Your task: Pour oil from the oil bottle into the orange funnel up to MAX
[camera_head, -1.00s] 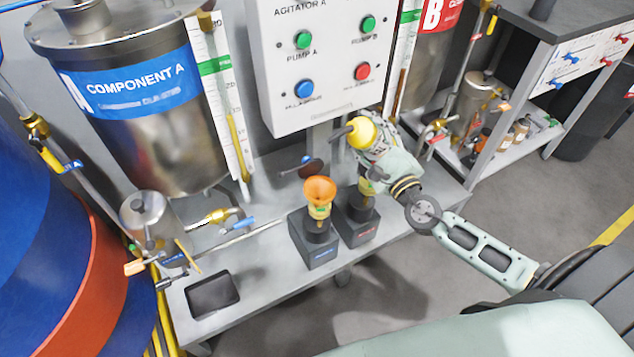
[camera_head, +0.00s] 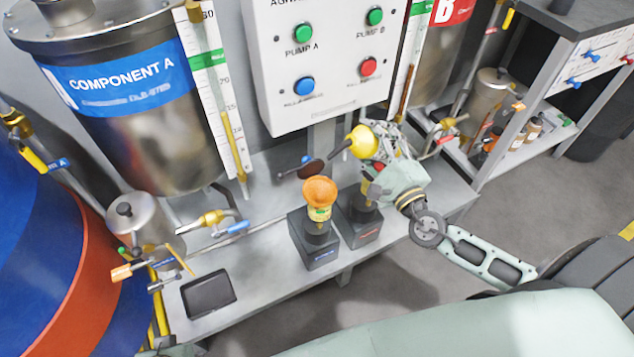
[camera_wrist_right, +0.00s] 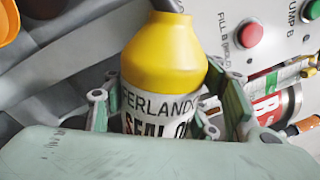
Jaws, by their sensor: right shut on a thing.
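The oil bottle (camera_head: 363,141) has a yellow top and a dark spout, and lies tilted in my right gripper (camera_head: 385,150), spout toward the left. In the right wrist view the bottle (camera_wrist_right: 163,65) shows a white label with dark lettering between the fingers of my right gripper (camera_wrist_right: 165,110), which is shut on it. The orange funnel (camera_head: 320,190) stands upright on a dark pump unit on the bench, lower left of the spout and apart from it. Its edge also shows in the right wrist view (camera_wrist_right: 8,20). The oil level and MAX mark cannot be made out.
A second dark pump unit (camera_head: 359,225) stands right of the funnel's unit. The control box (camera_head: 325,70) with coloured buttons hangs behind. A dark round-headed part (camera_head: 312,169) lies behind the funnel. A black tray (camera_head: 208,293) sits on the bench's left part.

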